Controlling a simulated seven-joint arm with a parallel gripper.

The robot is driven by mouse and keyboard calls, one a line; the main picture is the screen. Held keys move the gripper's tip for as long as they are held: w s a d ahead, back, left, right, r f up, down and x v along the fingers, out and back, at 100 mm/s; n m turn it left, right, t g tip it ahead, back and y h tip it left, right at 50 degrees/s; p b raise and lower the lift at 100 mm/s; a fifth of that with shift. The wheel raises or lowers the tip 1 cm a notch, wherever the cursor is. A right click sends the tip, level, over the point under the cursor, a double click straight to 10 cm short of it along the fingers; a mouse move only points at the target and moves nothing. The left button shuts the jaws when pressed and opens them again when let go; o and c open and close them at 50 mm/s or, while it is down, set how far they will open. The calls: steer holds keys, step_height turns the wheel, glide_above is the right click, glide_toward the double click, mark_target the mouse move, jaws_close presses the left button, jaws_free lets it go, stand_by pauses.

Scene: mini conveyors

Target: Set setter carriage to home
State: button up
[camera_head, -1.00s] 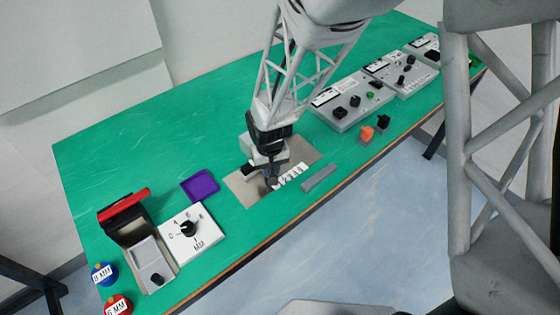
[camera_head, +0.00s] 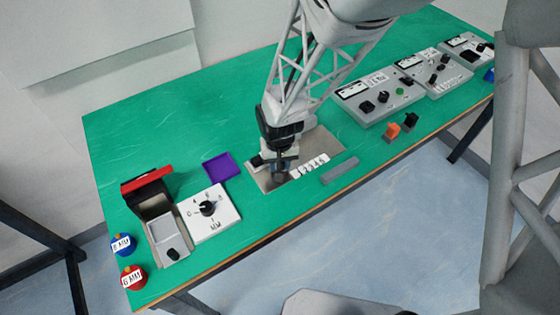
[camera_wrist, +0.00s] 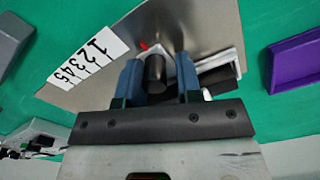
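The setter is a grey metal plate (camera_head: 264,184) on the green table, with a white scale strip (camera_head: 309,165) numbered 1 to 5. The strip also shows in the wrist view (camera_wrist: 88,59). My gripper (camera_head: 281,174) is low over the plate, beside the strip's near-left end. In the wrist view my gripper's (camera_wrist: 158,78) two blue fingers stand apart, with a black cylindrical knob (camera_wrist: 155,68) between them and gaps on both sides. A small red pointer (camera_wrist: 145,46) shows by the knob, near the 1. A white and black part (camera_wrist: 221,73) lies right of the fingers. Whether the fingers touch the knob is unclear.
A purple tray (camera_head: 219,167), a white dial box (camera_head: 222,220) and a red-lidded grey box (camera_head: 160,228) stand to the left. A grey bar (camera_head: 339,171) lies right of the scale. Orange (camera_head: 392,132) and black (camera_head: 411,121) blocks and control panels (camera_head: 375,112) are farther right.

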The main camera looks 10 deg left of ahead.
steer(key=shift+r, duration=0.1)
steer(key=shift+r, duration=3.8)
steer(key=shift+d+r, duration=0.15)
steer(key=s+d+r+m+t, duration=0.1)
steer(key=s+d+r+m, duration=0.15)
steer(key=d+r, duration=0.8)
steer(key=s+d+r+m+t, duration=0.1)
steer(key=s+d+r, duration=0.3)
steer(key=d+r, duration=0.65)
steer(key=s+d+m, duration=0.1)
steer(key=s+d, duration=0.7)
steer(key=shift+d+r+t, duration=0.3)
steer(key=shift+d+r, duration=0.1)
steer(key=shift+r, duration=0.05)
